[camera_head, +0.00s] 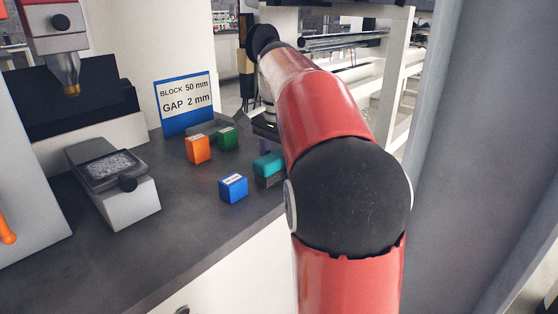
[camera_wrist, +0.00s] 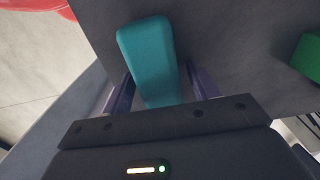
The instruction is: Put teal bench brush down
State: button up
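The teal bench brush (camera_head: 268,163) is at the bench's right side in the head view, with a dark lower part that appears to be at the bench top. In the wrist view the teal brush (camera_wrist: 148,52) lies lengthwise between the fingers of my gripper (camera_wrist: 160,72). Narrow dark gaps show beside it, so the fingers look open around it. Contact at the fingertips is hard to make out. In the head view my arm hides most of my gripper; only a bit of a purple finger shows above the brush.
A blue block (camera_head: 233,188), an orange block (camera_head: 198,149) and a green block (camera_head: 227,138) stand left of the brush. The green block also shows in the wrist view (camera_wrist: 309,57). A sign (camera_head: 185,103) reads "BLOCK 50 mm GAP 2 mm". The front bench top is clear.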

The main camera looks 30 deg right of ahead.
jog(key=shift+f+b, duration=0.15)
jog(key=shift+b, duration=0.4)
notch_tip(320, 180, up, 8)
jog(key=shift+s+r+p, duration=0.1)
jog(key=shift+s+p, duration=0.05)
jog(key=shift+p, duration=0.8)
